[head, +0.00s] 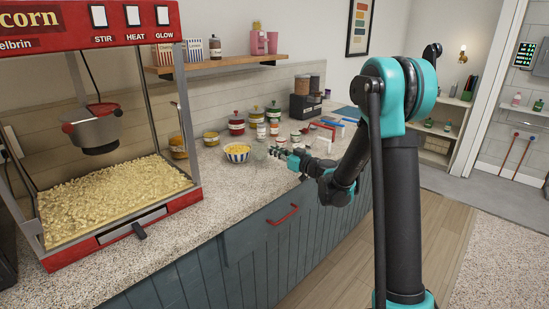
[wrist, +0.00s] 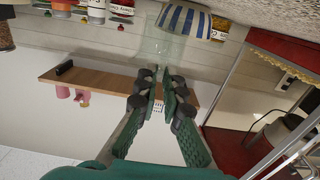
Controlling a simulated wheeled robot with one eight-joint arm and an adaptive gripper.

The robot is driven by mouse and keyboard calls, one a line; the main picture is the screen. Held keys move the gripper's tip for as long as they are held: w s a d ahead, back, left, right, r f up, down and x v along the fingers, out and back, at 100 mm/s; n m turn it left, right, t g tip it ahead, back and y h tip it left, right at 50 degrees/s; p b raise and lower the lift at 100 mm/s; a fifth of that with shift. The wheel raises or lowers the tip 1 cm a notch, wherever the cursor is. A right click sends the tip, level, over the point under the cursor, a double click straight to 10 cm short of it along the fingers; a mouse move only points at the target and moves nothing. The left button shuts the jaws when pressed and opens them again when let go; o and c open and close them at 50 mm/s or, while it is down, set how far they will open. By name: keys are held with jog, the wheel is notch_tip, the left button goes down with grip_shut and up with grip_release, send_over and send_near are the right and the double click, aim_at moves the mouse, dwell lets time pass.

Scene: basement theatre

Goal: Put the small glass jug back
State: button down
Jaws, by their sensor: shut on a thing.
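The small glass jug is clear and hard to make out. In the wrist view the jug (wrist: 162,47) shows as a faint transparent shape at the tips of my gripper (wrist: 152,78). The fingers are close together and shut on it. In the head view my gripper (head: 278,153) reaches left over the counter, just right of a blue-and-white striped bowl (head: 237,155) with yellow contents. The jug's outline there is too faint to tell whether it touches the counter. The striped bowl also shows beside the jug in the wrist view (wrist: 190,20).
The speckled counter (head: 225,185) is clear in front of the bowl. Several lidded jars, including a red one (head: 236,124), and small bottles stand behind my gripper. A red popcorn machine (head: 120,215) fills the left. A wooden shelf (head: 215,65) hangs above.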

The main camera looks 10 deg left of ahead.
jog(key=shift+f, duration=1.3)
jog(key=c, duration=1.7)
grip_release()
jog(key=shift+f, duration=0.1)
